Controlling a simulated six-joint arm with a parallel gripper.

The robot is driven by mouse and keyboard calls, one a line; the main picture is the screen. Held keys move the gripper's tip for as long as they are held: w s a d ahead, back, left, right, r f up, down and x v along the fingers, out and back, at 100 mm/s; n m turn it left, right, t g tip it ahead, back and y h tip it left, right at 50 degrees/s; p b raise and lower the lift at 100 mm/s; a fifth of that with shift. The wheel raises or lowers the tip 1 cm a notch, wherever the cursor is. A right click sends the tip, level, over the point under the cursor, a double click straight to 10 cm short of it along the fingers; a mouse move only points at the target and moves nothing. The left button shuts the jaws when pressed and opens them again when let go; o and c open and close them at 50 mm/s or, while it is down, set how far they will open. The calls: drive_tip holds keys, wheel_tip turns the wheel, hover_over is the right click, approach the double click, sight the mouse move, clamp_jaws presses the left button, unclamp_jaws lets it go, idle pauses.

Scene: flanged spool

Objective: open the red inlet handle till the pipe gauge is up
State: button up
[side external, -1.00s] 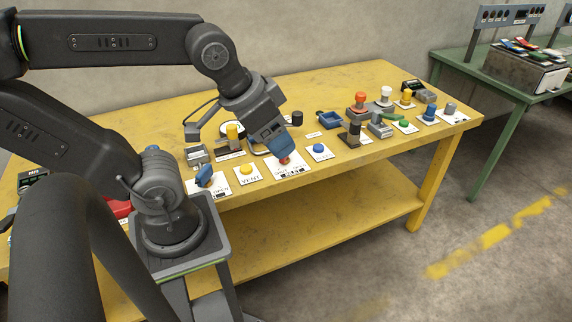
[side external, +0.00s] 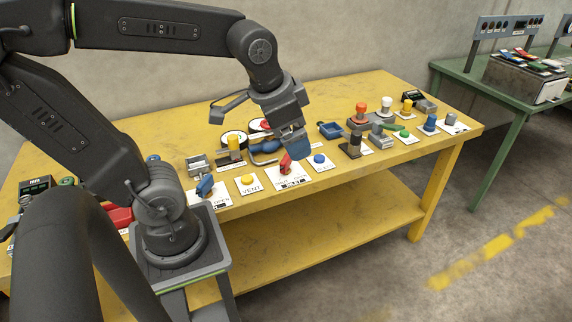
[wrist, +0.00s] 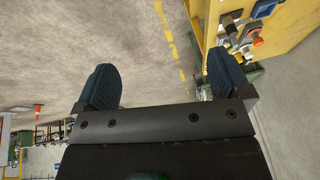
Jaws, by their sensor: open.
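The red handle (side external: 286,163) stands up from a white labelled plate (side external: 291,184) near the front edge of the yellow table. The handle does not show in that view.
A blue handle (side external: 205,186) and a yellow VENT button (side external: 248,180) are left of the red handle. A blue button (side external: 319,159) is close on its right. A dark-topped post (side external: 354,138) and several knobs stand farther right.

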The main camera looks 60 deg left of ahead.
drive_tip(key=w+a+f+m+g+y, duration=0.2)
drive_tip(key=w+a+f+m+g, duration=0.2)
drive_tip(key=w+a, duration=0.5)
drive_tip(key=m+g, duration=0.3)
drive_tip(key=m, duration=0.1)
approach(287, 157)
drive_tip(key=x, duration=1.1)
drive_tip(key=shift+s+d, duration=0.1)
drive_tip(key=shift+s, duration=0.05)
drive_tip(key=shift+c, duration=0.3)
drive_tip(key=c, duration=0.9)
drive_tip(key=shift+o, duration=0.2)
drive_tip(key=shift+n+g, duration=0.3)
